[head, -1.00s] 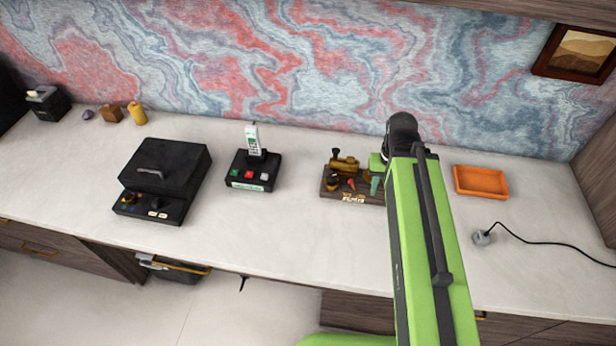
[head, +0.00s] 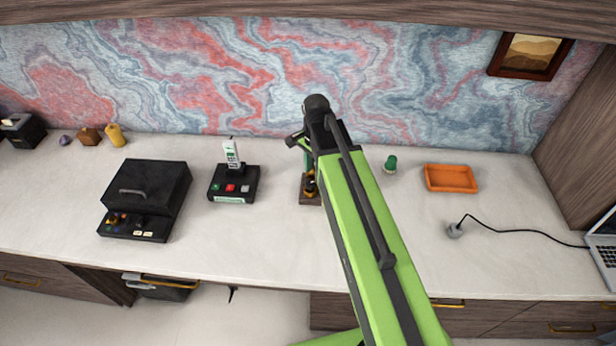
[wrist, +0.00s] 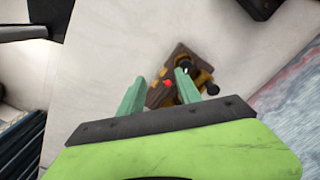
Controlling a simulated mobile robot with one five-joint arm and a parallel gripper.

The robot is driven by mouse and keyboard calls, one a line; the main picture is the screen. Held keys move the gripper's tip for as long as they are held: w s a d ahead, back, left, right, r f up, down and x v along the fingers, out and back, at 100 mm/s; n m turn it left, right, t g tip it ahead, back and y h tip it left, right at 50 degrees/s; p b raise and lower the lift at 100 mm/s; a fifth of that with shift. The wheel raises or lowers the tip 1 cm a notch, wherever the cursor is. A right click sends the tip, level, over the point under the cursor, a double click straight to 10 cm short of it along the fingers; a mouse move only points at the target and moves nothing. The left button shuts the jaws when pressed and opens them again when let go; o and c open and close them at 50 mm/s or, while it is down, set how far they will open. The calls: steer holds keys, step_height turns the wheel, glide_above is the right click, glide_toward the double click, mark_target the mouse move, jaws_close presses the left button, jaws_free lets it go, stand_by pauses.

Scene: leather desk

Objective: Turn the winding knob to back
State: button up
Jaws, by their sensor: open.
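A small brown wooden base (head: 309,199) with brass parts stands at the middle of the desk in the head view, mostly hidden behind my arm. In the wrist view the same base (wrist: 158,95) carries brass parts (wrist: 204,77), dark rounded ends and a small red piece (wrist: 168,83). I cannot tell which part is the winding knob. My gripper (wrist: 159,76) is open, with its two teal fingers apart and nothing held between them. The device shows between and beyond the fingertips, its brass parts partly behind the right finger. No contact is visible.
A green cactus-like item (head: 390,164), an orange tray (head: 451,178), a grey plug with a cord (head: 455,230) and a laptop (head: 604,250) are to the right. The desk front is clear.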

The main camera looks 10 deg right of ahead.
mark_target(310, 183)
steer(key=w+r+m+p, duration=0.25)
steer(key=w+m, duration=0.55)
steer(key=m, duration=0.4)
steer(key=f+b, duration=0.5)
steer(key=b, duration=0.1)
steer(key=f+b, duration=1.1)
steer(key=f, duration=0.1)
steer(key=shift+s+d+b, duration=0.2)
steer(key=shift+s+b, duration=0.1)
steer(key=shift+b, duration=0.1)
steer(key=shift+r, duration=0.15)
